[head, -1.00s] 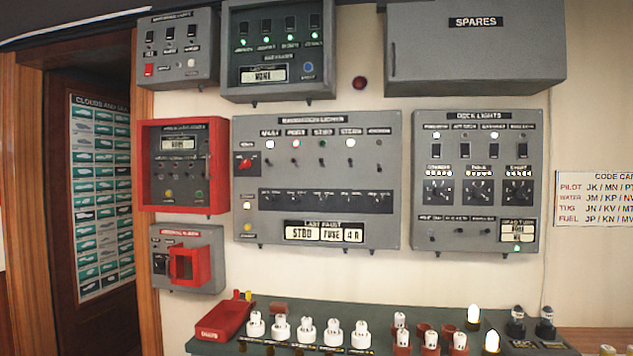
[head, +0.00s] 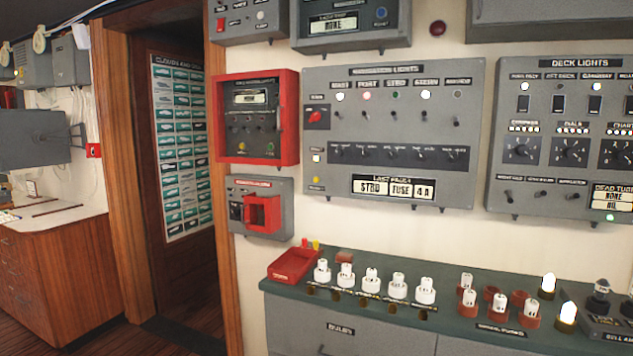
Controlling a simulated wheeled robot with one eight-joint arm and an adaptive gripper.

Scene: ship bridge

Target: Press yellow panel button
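A yellow button (head: 316,180) is at the lower left of the grey navigation lights panel (head: 330,100) on the wall. A small yellowish button (head: 242,146) also shows at the lower left inside the red-framed panel (head: 291,118), beside a green one (head: 270,147). The frames do not settle which of these the task means. My gripper is not in view, and nothing covers the panels.
A green-topped counter (head: 450,320) with bulbs and sockets runs below the panels. A small grey box with a red guard (head: 263,213) hangs under the red-framed panel. A doorway and a wooden cabinet (head: 60,270) with clear floor lie left.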

